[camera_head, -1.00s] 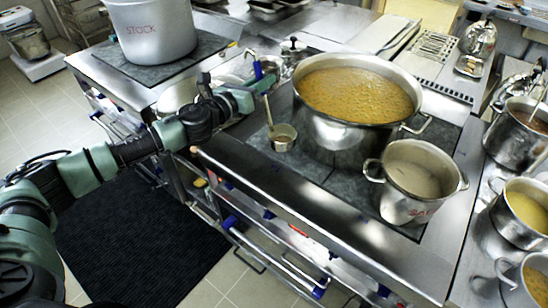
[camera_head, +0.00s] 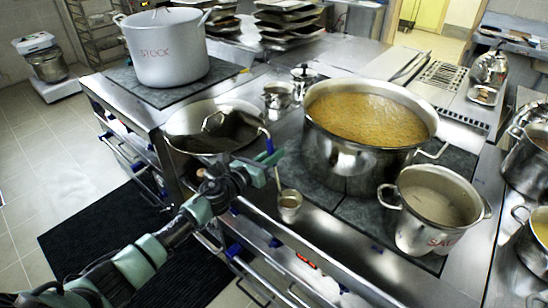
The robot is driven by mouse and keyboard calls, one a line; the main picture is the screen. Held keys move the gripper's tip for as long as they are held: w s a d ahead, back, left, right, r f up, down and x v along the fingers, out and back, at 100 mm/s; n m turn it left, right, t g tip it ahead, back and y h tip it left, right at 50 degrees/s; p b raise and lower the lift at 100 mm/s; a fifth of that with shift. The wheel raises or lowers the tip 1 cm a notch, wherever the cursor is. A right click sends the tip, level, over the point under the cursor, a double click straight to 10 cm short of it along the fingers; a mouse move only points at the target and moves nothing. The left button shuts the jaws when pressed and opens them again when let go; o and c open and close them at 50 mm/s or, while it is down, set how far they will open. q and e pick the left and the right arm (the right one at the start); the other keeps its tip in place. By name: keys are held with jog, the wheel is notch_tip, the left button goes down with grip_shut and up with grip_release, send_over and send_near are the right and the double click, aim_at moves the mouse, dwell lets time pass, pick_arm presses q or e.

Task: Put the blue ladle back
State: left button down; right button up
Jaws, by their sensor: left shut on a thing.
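The blue ladle has a blue hooked handle top (camera_head: 268,143), a thin shaft and a small steel cup (camera_head: 289,206). My left gripper (camera_head: 262,172) is shut on its handle, below the blue part. The ladle hangs nearly upright with the cup down, in front and to the left of the large pot of orange-brown soup (camera_head: 345,165). I cannot tell whether the cup touches the stove top. The gripper's fingers are small and partly hidden. My right gripper is not in view.
A wide open steel vessel (camera_head: 183,112) lies behind my left arm. A lidded small pot (camera_head: 303,78) stands behind it. A pot with red lettering (camera_head: 425,238) is at the right. A large STOCK pot (camera_head: 165,55) stands at the back left. More pots line the right edge.

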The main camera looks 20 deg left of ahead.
pick_arm(q)
jog(key=c, duration=1.4)
grip_release()
jog(key=shift+s, duration=0.1)
jog(key=shift+s+a+f, duration=0.1)
jog(key=shift+s+a, duration=0.1)
jog(key=shift+s, duration=0.15)
jog(key=shift+b+v, duration=1.3)
jog(key=shift+v, duration=4.25)
